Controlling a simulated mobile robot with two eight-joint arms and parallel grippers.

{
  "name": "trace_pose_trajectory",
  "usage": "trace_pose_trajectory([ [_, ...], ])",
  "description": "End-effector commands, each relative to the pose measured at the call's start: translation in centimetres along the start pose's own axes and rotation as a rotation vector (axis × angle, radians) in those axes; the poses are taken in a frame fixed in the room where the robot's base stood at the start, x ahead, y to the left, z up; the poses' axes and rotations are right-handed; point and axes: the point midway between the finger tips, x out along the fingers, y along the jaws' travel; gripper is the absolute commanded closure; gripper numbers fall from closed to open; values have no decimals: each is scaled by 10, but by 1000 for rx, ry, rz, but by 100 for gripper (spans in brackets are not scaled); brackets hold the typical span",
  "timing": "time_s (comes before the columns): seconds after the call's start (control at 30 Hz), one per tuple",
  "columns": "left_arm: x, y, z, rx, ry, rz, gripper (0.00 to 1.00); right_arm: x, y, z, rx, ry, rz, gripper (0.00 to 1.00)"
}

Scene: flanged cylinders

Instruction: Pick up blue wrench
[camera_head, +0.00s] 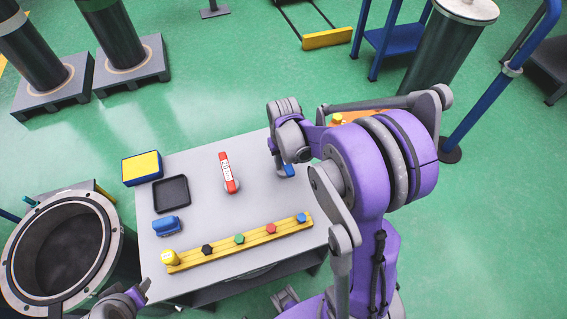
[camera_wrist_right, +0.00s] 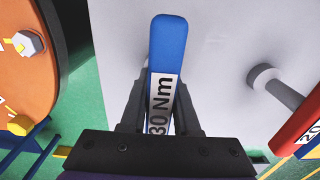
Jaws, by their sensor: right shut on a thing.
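The blue wrench (camera_head: 289,171) is at the right part of the grey table, mostly hidden by my right arm in the head view. In the right wrist view the blue wrench (camera_wrist_right: 170,45) has a white label reading "30 Nm" and stands between the fingers. My right gripper (camera_wrist_right: 160,112) is shut on it; in the head view the same gripper (camera_head: 281,166) is partly covered by its arm. I cannot tell whether the wrench touches the table. My left gripper (camera_head: 138,294) is at the lower left edge, apart from the table items, its jaws unclear.
A red wrench (camera_head: 229,173) is left of the blue one. A yellow rail (camera_head: 222,252) with several coloured hex pieces lies along the front. A black tray (camera_head: 171,194), a blue-yellow box (camera_head: 142,168) and a blue block (camera_head: 166,225) are at the left. An orange flange (camera_wrist_right: 28,85) is close to the right gripper.

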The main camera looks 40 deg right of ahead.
Motion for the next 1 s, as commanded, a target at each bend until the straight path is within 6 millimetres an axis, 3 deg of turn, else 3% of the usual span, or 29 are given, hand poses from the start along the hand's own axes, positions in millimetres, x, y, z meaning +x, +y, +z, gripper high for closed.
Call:
trace_pose_trajectory([
  [0.57,0,0,0,0,0,0,50,-3,0,0,0,0,0,100],
  [0.67,-2,0,-2,0,1,0,50,-13,0,0,0,0,0,100],
  [1.0,-7,0,-8,0,7,0,50,-80,0,0,1,0,0,100],
])
